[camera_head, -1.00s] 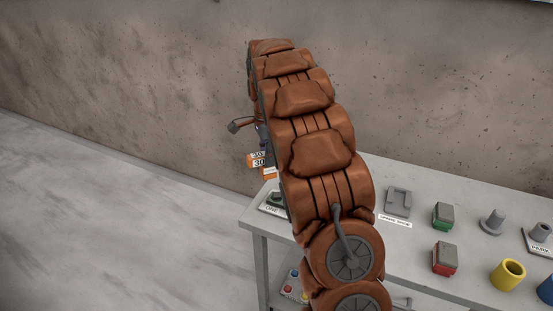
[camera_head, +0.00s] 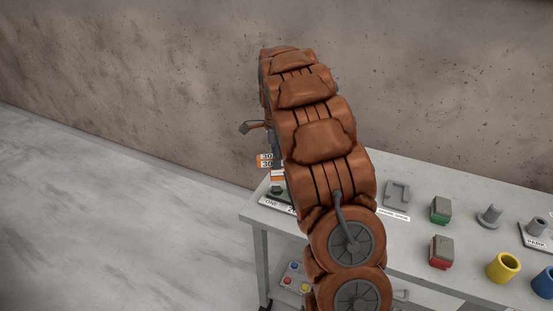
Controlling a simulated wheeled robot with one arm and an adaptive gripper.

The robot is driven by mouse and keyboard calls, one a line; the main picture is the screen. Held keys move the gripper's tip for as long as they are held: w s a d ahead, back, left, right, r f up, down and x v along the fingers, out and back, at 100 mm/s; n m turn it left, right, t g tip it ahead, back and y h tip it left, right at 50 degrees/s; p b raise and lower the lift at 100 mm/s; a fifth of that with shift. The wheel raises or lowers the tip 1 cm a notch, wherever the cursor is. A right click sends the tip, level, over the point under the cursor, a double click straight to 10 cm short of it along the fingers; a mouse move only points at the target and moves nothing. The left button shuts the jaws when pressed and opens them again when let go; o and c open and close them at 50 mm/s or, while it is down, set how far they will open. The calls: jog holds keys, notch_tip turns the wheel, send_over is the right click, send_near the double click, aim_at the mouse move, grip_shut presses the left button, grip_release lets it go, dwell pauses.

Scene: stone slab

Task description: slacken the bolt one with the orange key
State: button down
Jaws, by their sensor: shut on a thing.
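The orange key (camera_head: 265,162), with white "30" labels, shows just left of my arm, above the left end of the bench. My gripper (camera_head: 279,161) is mostly hidden behind my arm; it is shut on the orange key. Bolt one (camera_head: 277,190) is a dark, greenish piece on a plate (camera_head: 270,204) lettered "ONE", partly covered by my arm. The key is right over this bolt. I cannot tell whether they touch.
The grey bench (camera_head: 400,250) also holds a grey bracket (camera_head: 397,193), a green-based block (camera_head: 440,210), a red-based block (camera_head: 442,252), a grey peg (camera_head: 490,216), a plate lettered "PARK" (camera_head: 536,243), a yellow cup (camera_head: 503,267) and a blue cup (camera_head: 544,283). A wall stands behind.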

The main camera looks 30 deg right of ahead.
aim_at(276, 174)
jog(key=shift+f+b, duration=1.05)
jog(key=shift+f, duration=1.5)
jog(key=shift+f+b, duration=0.55)
jog(key=shift+f, duration=0.2)
dwell(0.5)
jog(key=shift+f+n+b, duration=0.1)
jog(key=shift+n+b, duration=0.35)
jog(key=shift+n, duration=0.25)
jog(key=n+b, duration=0.2)
jog(key=n, duration=0.2)
jog(key=shift+n, duration=0.3)
jog(key=n+b, duration=0.1)
jog(key=n, duration=0.5)
jog(key=shift+s+b, duration=0.1)
jog(key=shift+b, duration=0.3)
jog(key=shift+r, duration=0.25)
jog(key=shift+r+p, duration=0.3)
jog(key=shift+r, duration=1.35)
